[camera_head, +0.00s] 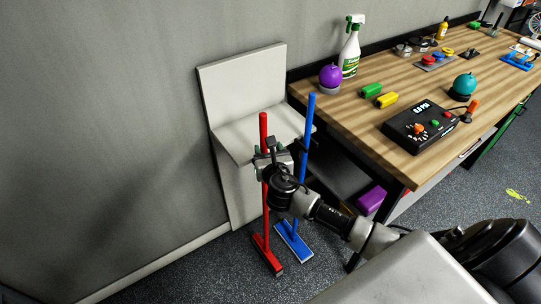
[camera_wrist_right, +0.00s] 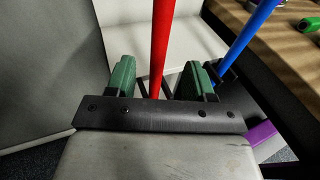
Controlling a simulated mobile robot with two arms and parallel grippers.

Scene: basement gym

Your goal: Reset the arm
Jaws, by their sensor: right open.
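A red push broom (camera_head: 265,205) stands upright on the floor with its red head at the bottom. A blue push broom (camera_head: 307,135) stands just right of it. My right gripper (camera_head: 274,148) is at the upper part of the red handle and covers a stretch of it. In the right wrist view, the red handle (camera_wrist_right: 162,45) shows between the two green finger pads of my right gripper (camera_wrist_right: 159,82), with gaps on both sides. The gripper is open. The blue handle (camera_wrist_right: 248,38) passes right of the fingers. My left gripper is not in view.
A pale stand with a shelf (camera_head: 240,85) is against the grey wall behind the brooms. A wooden workbench (camera_head: 345,115) on the right holds a spray bottle (camera_head: 351,48), a black control box (camera_head: 420,126) and several small items. A purple object (camera_head: 371,199) is beneath it.

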